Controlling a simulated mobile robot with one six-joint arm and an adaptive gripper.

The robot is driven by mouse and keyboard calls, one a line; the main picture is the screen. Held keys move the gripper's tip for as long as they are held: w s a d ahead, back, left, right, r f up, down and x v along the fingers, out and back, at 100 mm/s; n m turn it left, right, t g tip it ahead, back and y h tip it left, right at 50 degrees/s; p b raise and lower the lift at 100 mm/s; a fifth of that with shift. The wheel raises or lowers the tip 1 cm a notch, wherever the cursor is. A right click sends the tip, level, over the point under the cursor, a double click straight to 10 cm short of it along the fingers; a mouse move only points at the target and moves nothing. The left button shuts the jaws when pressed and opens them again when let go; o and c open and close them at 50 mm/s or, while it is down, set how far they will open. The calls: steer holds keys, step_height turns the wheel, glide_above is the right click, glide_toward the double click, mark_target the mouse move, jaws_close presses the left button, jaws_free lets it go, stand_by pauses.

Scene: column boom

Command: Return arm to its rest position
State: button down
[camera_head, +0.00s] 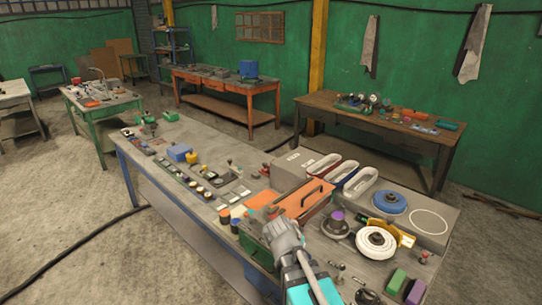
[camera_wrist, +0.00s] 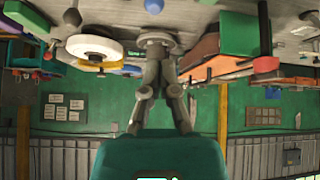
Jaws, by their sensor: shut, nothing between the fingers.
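My arm (camera_head: 308,280) reaches in from the bottom of the head view over the near end of the long workbench (camera_head: 215,150). My gripper (camera_head: 281,232) is grey and sits at its end, in front of an orange case (camera_head: 304,197) with a dark handle. In the wrist view, which is upside down, my gripper (camera_wrist: 156,50) has its fingers closed together and nothing shows between them. A grey round piece shows behind the fingertips there; I cannot tell whether they touch it.
Right of my gripper stand a purple-topped round piece (camera_head: 337,216), a white disc (camera_head: 376,242), a blue disc (camera_head: 388,202), and green (camera_head: 396,281) and purple (camera_head: 415,292) blocks. An orange bench (camera_head: 220,85) and a brown table (camera_head: 330,113) stand behind.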

steer(key=s+d+f+n+g+y+b, duration=0.3)
steer(key=s+f+n+g+y+b, duration=0.2)
steer(key=s+f, duration=0.5)
steer(key=shift+s+f+n+g+b, duration=0.4)
steer(key=shift+f+n+b, duration=0.35)
steer(key=shift+n+b, duration=0.4)
steer(key=shift+s, duration=0.1)
